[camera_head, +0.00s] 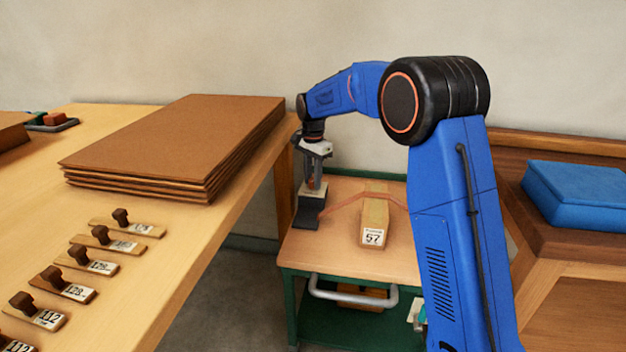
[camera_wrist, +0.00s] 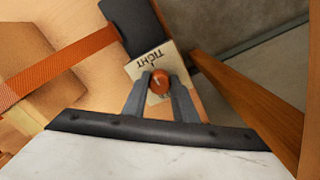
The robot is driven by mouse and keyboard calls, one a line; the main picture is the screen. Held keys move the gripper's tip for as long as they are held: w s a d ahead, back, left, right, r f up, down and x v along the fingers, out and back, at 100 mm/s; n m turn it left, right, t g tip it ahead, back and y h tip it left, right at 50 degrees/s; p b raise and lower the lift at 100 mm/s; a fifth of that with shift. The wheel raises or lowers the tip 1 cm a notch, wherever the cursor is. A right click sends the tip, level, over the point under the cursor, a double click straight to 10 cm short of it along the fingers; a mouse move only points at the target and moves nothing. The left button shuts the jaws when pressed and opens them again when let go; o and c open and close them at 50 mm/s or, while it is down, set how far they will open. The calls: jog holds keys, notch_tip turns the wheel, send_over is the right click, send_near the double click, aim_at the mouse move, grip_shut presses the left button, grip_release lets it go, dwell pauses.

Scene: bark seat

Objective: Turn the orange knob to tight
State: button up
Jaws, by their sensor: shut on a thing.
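The orange knob (camera_wrist: 159,83) sits on a cream plate marked TIGHT (camera_wrist: 148,61); the word reads upside down in the wrist view. My gripper (camera_wrist: 159,75) has one grey finger on each side of the knob, closed on it. I cannot tell which way the knob points. In the head view my gripper (camera_head: 314,170) reaches down onto the dark buckle block (camera_head: 308,213) that carries the plate. An orange strap (camera_wrist: 62,70) runs from this block over a wooden block labelled 57 (camera_head: 374,216). The fingers hide part of the knob and plate.
The block and buckle stand on a green-framed cart (camera_head: 310,256) with a wooden top. A workbench (camera_head: 190,262) at left bears stacked brown sheets (camera_head: 180,140) and several knobbed, numbered wooden pieces. A blue cushion (camera_head: 580,192) lies on a wooden seat at right.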

jog(key=o, duration=1)
jog(key=shift+o, duration=0.2)
notch_tip(320, 180, up, 18)
jog(key=shift+f, duration=0.25)
